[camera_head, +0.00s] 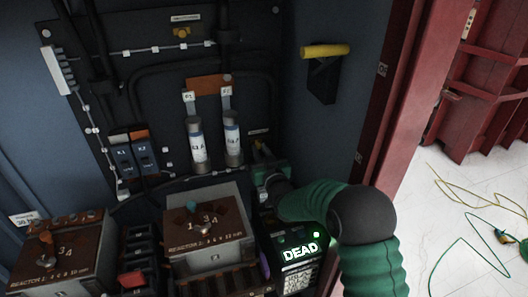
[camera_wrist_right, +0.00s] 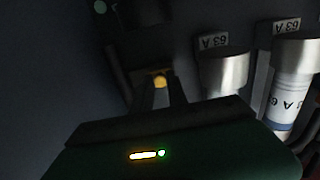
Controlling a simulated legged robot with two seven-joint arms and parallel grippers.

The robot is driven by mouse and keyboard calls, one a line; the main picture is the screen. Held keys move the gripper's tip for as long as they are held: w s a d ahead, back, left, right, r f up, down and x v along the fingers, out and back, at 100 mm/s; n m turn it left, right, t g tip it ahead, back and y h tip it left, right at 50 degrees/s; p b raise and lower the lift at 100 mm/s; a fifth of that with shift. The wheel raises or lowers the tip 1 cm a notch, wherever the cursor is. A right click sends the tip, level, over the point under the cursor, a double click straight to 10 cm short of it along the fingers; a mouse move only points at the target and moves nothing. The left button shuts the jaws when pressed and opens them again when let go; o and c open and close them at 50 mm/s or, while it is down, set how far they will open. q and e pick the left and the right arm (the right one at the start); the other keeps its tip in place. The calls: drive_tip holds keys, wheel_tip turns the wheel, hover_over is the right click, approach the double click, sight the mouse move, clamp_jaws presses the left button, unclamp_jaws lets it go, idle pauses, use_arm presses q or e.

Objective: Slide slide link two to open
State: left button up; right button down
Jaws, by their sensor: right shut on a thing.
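A small yellow knob (camera_head: 258,146) sits on the dark back panel, right of the fuses and under a small white label (camera_head: 260,131). I take it to be slide link two; the label is too small to read. My right gripper (camera_head: 262,163) reaches it from below and right. In the right wrist view, the knob (camera_wrist_right: 160,81) is between the tips of my right gripper (camera_wrist_right: 159,92), which is shut on it. The link's body behind the knob is dark, so its position is unclear. My left gripper is not in view.
Two fuses (camera_head: 198,145) stand just left of the gripper. Another yellow knob (camera_head: 181,32) is high on the panel. Below are a reactor block (camera_head: 207,232) and a meter reading DEAD (camera_head: 298,252). A yellow handle (camera_head: 325,51) is on the right wall.

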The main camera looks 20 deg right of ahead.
drive_tip(key=c, duration=1.5)
unclamp_jaws()
drive_tip(key=shift+a, duration=0.2)
drive_tip(key=shift+o, duration=1)
drive_tip(key=shift+a, duration=0.1)
drive_tip(key=s, duration=1.6)
drive_tip(key=shift+s+d, duration=0.3)
drive_tip(key=shift+s, duration=0.1)
